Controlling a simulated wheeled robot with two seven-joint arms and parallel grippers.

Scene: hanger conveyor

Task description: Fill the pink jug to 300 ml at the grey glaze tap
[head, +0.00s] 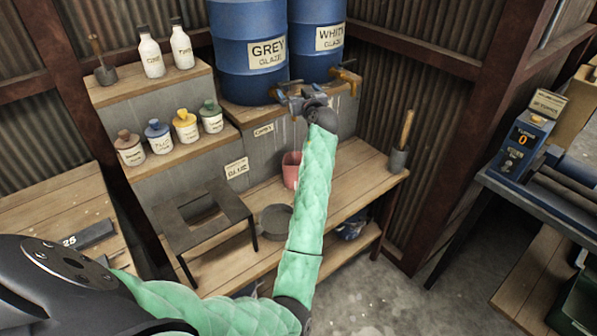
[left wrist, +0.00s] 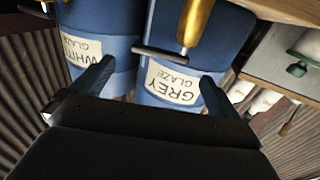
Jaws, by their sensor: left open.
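The pink jug (head: 291,168) stands on the lower bench below the grey glaze barrel (head: 238,62), partly hidden by my left arm. Its fill level cannot be read. My left gripper (head: 308,97) is at the front of the barrels by the grey glaze tap, which it largely hides in the head view. In the left wrist view the brass tap (left wrist: 197,22) and its dark bar handle (left wrist: 165,53) show in front of the barrel labelled GREY GLAZE (left wrist: 172,84). My left fingers (left wrist: 158,70) are apart on either side of the handle, with nothing gripped. My right gripper is out of view.
The white glaze barrel (head: 318,35) and its brass tap (head: 343,76) stand close on the right. Shelves of bottles (head: 160,145) are at left. A dark pan (head: 275,220), a black stand (head: 203,212) and a wooden-handled tool (head: 401,145) are around the bench.

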